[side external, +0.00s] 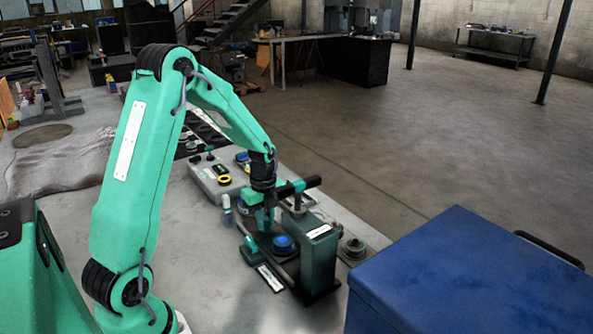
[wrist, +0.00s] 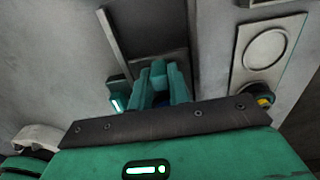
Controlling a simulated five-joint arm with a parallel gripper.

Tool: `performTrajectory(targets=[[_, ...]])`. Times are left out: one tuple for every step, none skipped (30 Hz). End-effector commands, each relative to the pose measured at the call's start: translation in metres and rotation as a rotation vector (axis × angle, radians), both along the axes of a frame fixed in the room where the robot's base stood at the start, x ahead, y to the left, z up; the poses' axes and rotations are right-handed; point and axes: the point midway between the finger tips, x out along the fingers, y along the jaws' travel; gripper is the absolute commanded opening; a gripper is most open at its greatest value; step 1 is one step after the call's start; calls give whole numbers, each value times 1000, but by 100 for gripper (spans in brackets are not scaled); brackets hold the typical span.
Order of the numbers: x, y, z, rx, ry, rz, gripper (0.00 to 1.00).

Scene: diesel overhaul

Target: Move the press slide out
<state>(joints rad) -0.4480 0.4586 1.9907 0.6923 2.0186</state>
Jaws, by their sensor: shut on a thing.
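The press (side external: 320,255) is a dark green upright block with a white label, standing on a dark base on the bench. The press slide (side external: 262,246) is a low dark tray-like part running out from the press, with a blue round piece (side external: 283,242) on it near the press. My gripper (side external: 265,222) points down at the slide's outer end, and is shut on a teal part there. In the wrist view my gripper (wrist: 160,82) shows teal fingers close together over the dark rails; the held part is mostly hidden.
A grey box (side external: 218,178) with a yellow ring lies behind the gripper. A grey round part (side external: 355,248) sits right of the press. A large blue cabinet (side external: 475,270) fills the lower right.

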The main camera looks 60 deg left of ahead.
Motion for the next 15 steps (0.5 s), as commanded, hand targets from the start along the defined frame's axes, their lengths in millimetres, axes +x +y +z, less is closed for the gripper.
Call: performTrajectory(targets=[[0,4,1,0,-1,3,0],[0,5,1,0,-1,3,0],[0,7,1,0,-1,3,0],[0,8,1,0,0,3,0],[0,10,1,0,0,3,0],[0,12,1,0,0,3,0],[0,13,1,0,0,2,0],[0,15,1,0,0,2,0],[0,17,1,0,0,3,0],[0,18,1,0,0,3,0],[0,20,1,0,0,3,0],[0,21,1,0,-1,3,0],[0,22,1,0,-1,3,0],[0,23,1,1,-1,3,0],[0,24,1,1,-1,2,0]])
